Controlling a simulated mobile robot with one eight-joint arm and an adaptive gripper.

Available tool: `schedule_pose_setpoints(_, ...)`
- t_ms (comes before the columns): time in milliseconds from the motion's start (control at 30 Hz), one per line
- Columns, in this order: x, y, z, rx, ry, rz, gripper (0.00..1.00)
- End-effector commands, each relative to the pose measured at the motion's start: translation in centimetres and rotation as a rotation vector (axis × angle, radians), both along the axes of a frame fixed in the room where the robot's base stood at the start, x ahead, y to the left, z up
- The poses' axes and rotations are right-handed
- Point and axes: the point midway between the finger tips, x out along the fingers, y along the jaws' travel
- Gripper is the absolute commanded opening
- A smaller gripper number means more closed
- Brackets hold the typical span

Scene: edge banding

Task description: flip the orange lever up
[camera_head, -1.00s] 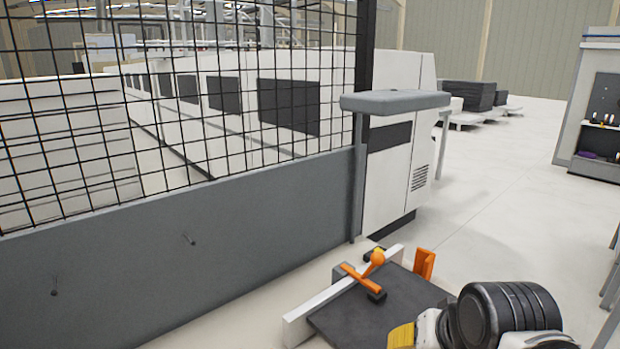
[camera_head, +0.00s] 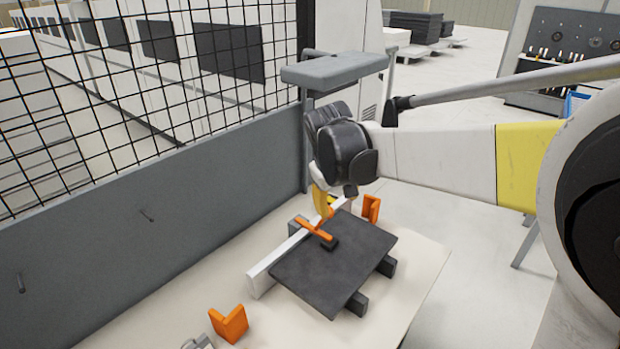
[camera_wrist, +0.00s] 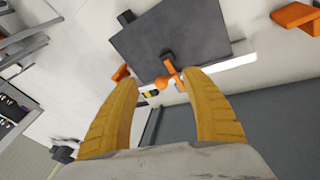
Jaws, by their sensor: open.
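The orange lever (camera_head: 317,229) belongs to a clamp at a white rail; its black foot (camera_head: 330,243) rests on a dark square panel (camera_head: 335,262). In the wrist view the lever (camera_wrist: 171,65) has a round orange knob (camera_wrist: 161,83) at its end. My gripper (camera_wrist: 162,76) is open, its two yellow fingers spread on either side of the knob. I cannot tell whether either finger touches it. In the head view my gripper (camera_head: 324,202) points down at the lever from above, and largely hides the knob.
The panel lies on dark bars on a pale table. Orange corner brackets stand at its front left (camera_head: 229,323) and far right (camera_head: 371,208). A grey barrier with black mesh (camera_head: 120,210) runs along the left, and a grey-topped post stands behind my wrist.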

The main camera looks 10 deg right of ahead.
Motion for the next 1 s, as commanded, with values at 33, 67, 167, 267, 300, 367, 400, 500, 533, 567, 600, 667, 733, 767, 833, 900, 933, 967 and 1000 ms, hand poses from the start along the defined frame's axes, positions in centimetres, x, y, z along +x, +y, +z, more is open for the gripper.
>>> schedule_pose_setpoints(33,2.2,0.4,0.6,-0.025,0.022,0.017,0.56)
schedule_pose_setpoints(67,3.3,0.5,0.4,-0.041,0.039,0.029,0.56)
schedule_pose_setpoints(167,6.6,1.1,-0.7,-0.091,0.084,0.061,0.56)
schedule_pose_setpoints(267,9.0,1.6,-2.1,-0.131,0.124,0.085,0.56)
schedule_pose_setpoints(300,9.7,1.8,-2.6,-0.145,0.137,0.094,0.56)
schedule_pose_setpoints(367,10.6,2.0,-3.4,-0.161,0.152,0.103,0.56)
schedule_pose_setpoints(400,11.0,2.1,-3.8,-0.170,0.161,0.108,0.56)
schedule_pose_setpoints(500,11.6,2.2,-4.6,-0.183,0.173,0.116,0.56)
schedule_pose_setpoints(533,11.7,2.2,-4.8,-0.184,0.175,0.116,0.56)
schedule_pose_setpoints(567,11.8,2.1,-5.1,-0.186,0.176,0.116,0.56)
schedule_pose_setpoints(600,11.9,2.0,-5.4,-0.187,0.176,0.117,0.56)
schedule_pose_setpoints(667,12.0,1.7,-6.2,-0.186,0.176,0.116,0.56)
schedule_pose_setpoints(733,12.2,1.3,-7.4,-0.186,0.176,0.115,0.56)
schedule_pose_setpoints(767,12.3,1.1,-7.9,-0.185,0.176,0.115,0.56)
schedule_pose_setpoints(833,12.6,0.6,-9.3,-0.185,0.176,0.115,0.56)
schedule_pose_setpoints(900,12.9,0.1,-10.6,-0.185,0.176,0.116,0.56)
schedule_pose_setpoints(933,13.0,0.0,-11.1,-0.185,0.176,0.116,0.56)
schedule_pose_setpoints(967,13.1,-0.2,-11.6,-0.185,0.176,0.116,0.56)
schedule_pose_setpoints(1000,13.2,-0.4,-12.2,-0.185,0.176,0.116,0.56)
